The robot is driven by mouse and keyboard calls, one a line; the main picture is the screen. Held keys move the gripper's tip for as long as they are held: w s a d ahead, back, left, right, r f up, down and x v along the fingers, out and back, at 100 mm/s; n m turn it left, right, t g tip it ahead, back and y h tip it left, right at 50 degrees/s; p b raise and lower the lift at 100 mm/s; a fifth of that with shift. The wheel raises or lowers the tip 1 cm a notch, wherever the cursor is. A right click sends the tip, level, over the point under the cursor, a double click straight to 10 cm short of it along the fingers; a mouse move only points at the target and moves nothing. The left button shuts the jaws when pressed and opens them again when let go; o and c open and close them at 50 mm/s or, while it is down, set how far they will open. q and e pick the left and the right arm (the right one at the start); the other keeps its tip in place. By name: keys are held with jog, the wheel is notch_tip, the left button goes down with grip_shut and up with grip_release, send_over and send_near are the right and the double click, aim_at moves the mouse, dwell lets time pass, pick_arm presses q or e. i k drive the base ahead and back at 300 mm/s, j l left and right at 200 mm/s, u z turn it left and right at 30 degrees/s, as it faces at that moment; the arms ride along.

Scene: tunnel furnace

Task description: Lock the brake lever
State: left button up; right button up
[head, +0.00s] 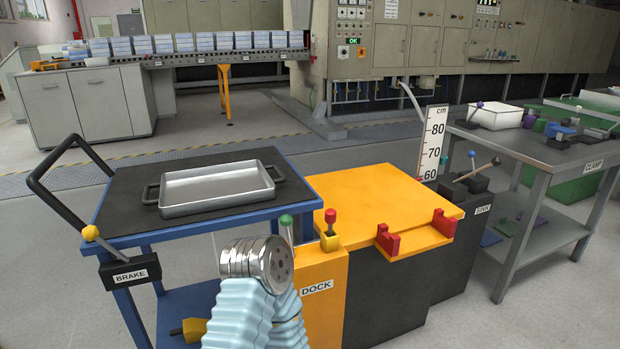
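The brake lever (104,244) is a short dark rod with a yellow ball knob (90,232). It leans up and to the left from a black block labelled BRAKE (130,273) at the near left corner of the blue-framed cart (195,237). One of my arms, with light blue bellows and a ribbed metal end, rises at the bottom middle, right of the lever and apart from it. I cannot tell which arm it is. No gripper fingers show in the head view.
A metal tray (216,190) sits on the cart top, with a black push handle (60,160) at left. The yellow dock (320,285) stands close right of the cart, with green (286,221) and red (330,216) knobs. Grey floor is open left of the cart.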

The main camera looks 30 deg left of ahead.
aim_at(91, 232)
jog(key=u, duration=2.3)
jog(key=i+j, duration=0.15)
jog(key=j, duration=0.15)
jog(key=i+j, duration=0.15)
jog(key=j, duration=0.2)
jog(key=i+j, duration=0.1)
jog(key=j, duration=0.2)
jog(key=i+z, duration=0.05)
